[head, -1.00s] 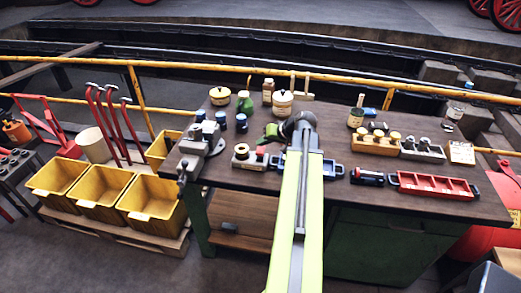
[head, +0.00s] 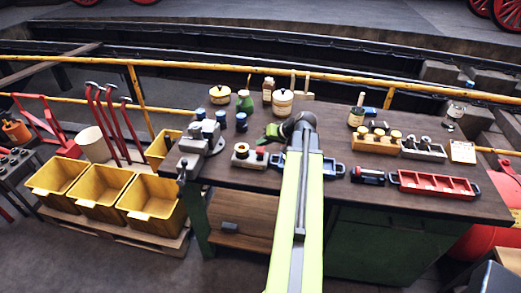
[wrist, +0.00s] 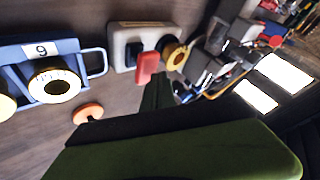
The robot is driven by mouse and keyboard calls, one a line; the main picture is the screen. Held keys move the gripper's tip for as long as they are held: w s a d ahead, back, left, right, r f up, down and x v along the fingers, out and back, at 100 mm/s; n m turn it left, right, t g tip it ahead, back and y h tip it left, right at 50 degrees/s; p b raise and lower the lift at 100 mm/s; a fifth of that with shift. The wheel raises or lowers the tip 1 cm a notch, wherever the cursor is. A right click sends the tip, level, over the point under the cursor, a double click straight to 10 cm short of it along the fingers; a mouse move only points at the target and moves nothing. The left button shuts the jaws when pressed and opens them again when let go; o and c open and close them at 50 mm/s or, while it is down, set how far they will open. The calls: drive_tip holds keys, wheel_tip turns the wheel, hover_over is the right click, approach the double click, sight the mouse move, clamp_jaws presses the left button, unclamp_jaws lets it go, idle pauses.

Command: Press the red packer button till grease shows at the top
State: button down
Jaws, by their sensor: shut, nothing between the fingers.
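The packer (head: 248,162) is a small pale grey block near the front edge of the bench, left of my arm. In the wrist view the packer (wrist: 126,36) carries a red button (wrist: 147,65), a dark part and a gold-rimmed round piece (wrist: 176,56). My gripper (wrist: 158,92) is shut and empty, its dark green tip close to the red button. I cannot tell whether they touch. In the head view my green gripper (head: 272,132) is just behind the packer, partly hidden by my arm. I cannot make out any grease at the top.
A blue tray (head: 334,165) is right of the packer, partly behind my arm; it also shows in the wrist view (wrist: 94,58). A vise (head: 203,147) stands to the left. Pots and bottles stand behind. A red tray (head: 436,184) lies at the right.

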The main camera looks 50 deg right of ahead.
sight(263, 149)
drive_tip(key=shift+f+b, duration=0.95)
drive_tip(key=shift+f, duration=0.1)
idle(0.9)
drive_tip(key=shift+r, duration=0.1)
drive_tip(key=shift+r+p, duration=1.35)
drive_tip(key=shift+p, duration=0.1)
wheel_tip(263, 149, up, 5)
drive_tip(key=p, duration=0.5)
drive_tip(key=shift+r, duration=0.15)
